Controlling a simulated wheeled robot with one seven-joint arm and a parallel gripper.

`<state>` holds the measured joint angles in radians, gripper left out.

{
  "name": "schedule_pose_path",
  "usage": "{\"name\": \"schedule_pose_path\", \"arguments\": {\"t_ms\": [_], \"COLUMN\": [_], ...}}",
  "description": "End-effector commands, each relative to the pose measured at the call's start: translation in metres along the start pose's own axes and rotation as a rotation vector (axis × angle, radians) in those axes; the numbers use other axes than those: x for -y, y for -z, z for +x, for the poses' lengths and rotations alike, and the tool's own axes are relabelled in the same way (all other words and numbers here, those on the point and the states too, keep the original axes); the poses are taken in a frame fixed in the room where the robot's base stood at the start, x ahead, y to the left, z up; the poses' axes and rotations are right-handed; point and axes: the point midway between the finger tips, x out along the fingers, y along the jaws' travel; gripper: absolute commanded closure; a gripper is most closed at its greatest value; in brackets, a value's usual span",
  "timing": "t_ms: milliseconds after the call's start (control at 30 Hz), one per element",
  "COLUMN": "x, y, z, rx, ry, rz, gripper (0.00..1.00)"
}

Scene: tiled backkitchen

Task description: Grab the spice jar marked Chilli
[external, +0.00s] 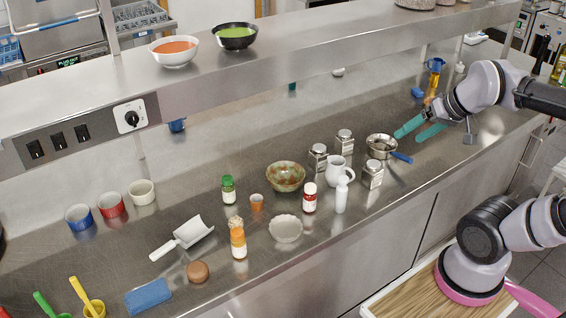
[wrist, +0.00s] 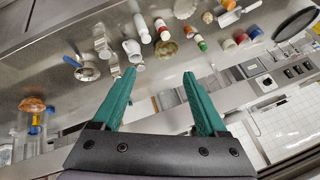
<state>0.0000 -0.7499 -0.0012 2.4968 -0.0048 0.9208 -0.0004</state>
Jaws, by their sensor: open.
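Three small jars stand on the steel counter, and their labels are too small to read. One has a green lid (external: 228,190), also in the wrist view (wrist: 200,42). One is orange with a pale top (external: 238,240), also in the wrist view (wrist: 207,17). I cannot tell which is marked Chilli. My gripper (external: 408,138) has teal fingers, spread and empty, right of and behind the jars, near the metal pan. Its fingers show in the wrist view (wrist: 160,74).
A white bottle (external: 341,196), white jug (external: 337,172) and metal shakers (external: 373,174) stand right of the red-lidded jar. A patterned bowl (external: 285,177) and scalloped dish (external: 286,229) are left of it. The pan (external: 381,146) is beside my gripper. A steel shelf (external: 300,65) overhangs the back.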

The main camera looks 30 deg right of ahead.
Motion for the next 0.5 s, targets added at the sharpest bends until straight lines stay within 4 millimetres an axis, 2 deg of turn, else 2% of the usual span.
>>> {"name": "schedule_pose_path", "arguments": {"t_ms": [67,100,367,500], "x": [0.000,0.000,0.001,0.011], "y": [0.000,0.000,0.001,0.007], "z": [0.000,0.000,0.001,0.021], "rx": [0.000,0.000,0.001,0.024], "ry": [0.000,0.000,0.002,0.031], "rz": [0.000,0.000,0.001,0.022], "gripper": [0.25,0.17,0.17,0.17]}}
